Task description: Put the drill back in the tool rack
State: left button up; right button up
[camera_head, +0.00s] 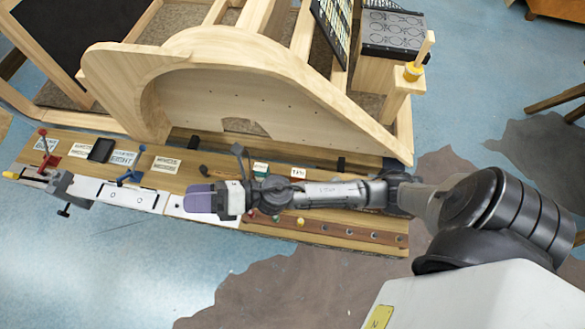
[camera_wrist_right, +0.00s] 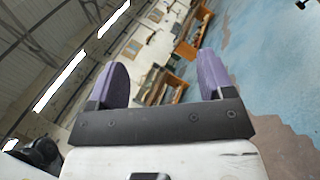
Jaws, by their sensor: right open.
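My right gripper (camera_head: 200,200) reaches in from the right over the middle of the long wooden workbench. Its purple fingers also show in the right wrist view (camera_wrist_right: 158,78), spread apart with nothing between them. A brown strip with a row of holes (camera_head: 350,232) runs along the bench's front right edge and may be the tool rack. Small coloured handles, one of them yellow (camera_head: 300,222), stand near its left part, partly hidden by my right arm. I cannot make out a drill in either view. My left gripper is not in view.
A curved wooden bodyframe (camera_head: 215,85) stands behind the bench. At the bench's left end are a grey vise (camera_head: 60,184), a blue clamp (camera_head: 131,176) and small labelled plates. Open blue floor (camera_head: 150,270) lies in front.

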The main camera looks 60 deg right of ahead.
jog(key=s+d+f+m+h, duration=0.25)
jog(key=d+m+h, duration=0.2)
jog(key=m, duration=0.35)
jog(key=s+d+f+m+g+h, duration=0.1)
jog(key=d+f+m+h, duration=0.25)
jog(key=m+h, duration=0.35)
jog(key=s+d+f+m+h, duration=0.2)
jog(key=d+f+m+h, duration=0.2)
jog(key=m, duration=0.5)
jog(key=s+f+m+g, duration=0.3)
jog(key=s+f+g, duration=0.1)
jog(key=s, duration=0.4)
jog(key=s+d+f+m+g+y, duration=0.1)
jog(key=s+f+m+g, duration=0.3)
jog(key=s+g, duration=0.3)
jog(key=shift+s+f+m, duration=0.3)
jog(key=shift+s+f, duration=0.4)
jog(key=shift+s, duration=0.5)
notch_tip(320, 180, up, 19)
jog(key=p, duration=1.9)
jog(key=shift+r, duration=0.1)
